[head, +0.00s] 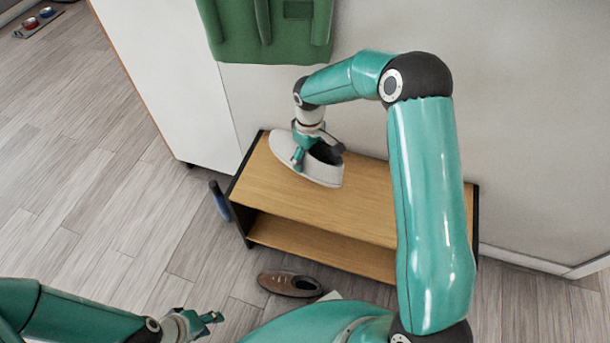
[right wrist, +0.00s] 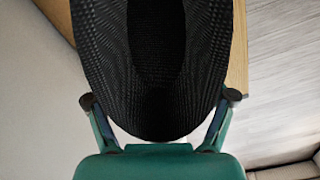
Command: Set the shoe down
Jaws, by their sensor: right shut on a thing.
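A shoe (head: 322,176) with a pale rim and dark inside is at the left part of the wooden bench top (head: 350,205). My right gripper (head: 316,152) is shut on it from above. In the right wrist view the shoe (right wrist: 158,60) shows as black mesh between the two fingers, with a pale edge at its near end. I cannot tell whether it touches the bench top. My left gripper (head: 212,318) is low at the left, apart from the shoe and bench; its finger opening is unclear.
A brown shoe (head: 289,284) lies on the floor before the bench. A blue object (head: 219,201) is at the bench's left end. A green bag (head: 265,30) hangs on the wall behind. The lower shelf (head: 310,250) looks empty where visible. My right arm hides part of the bench's right side.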

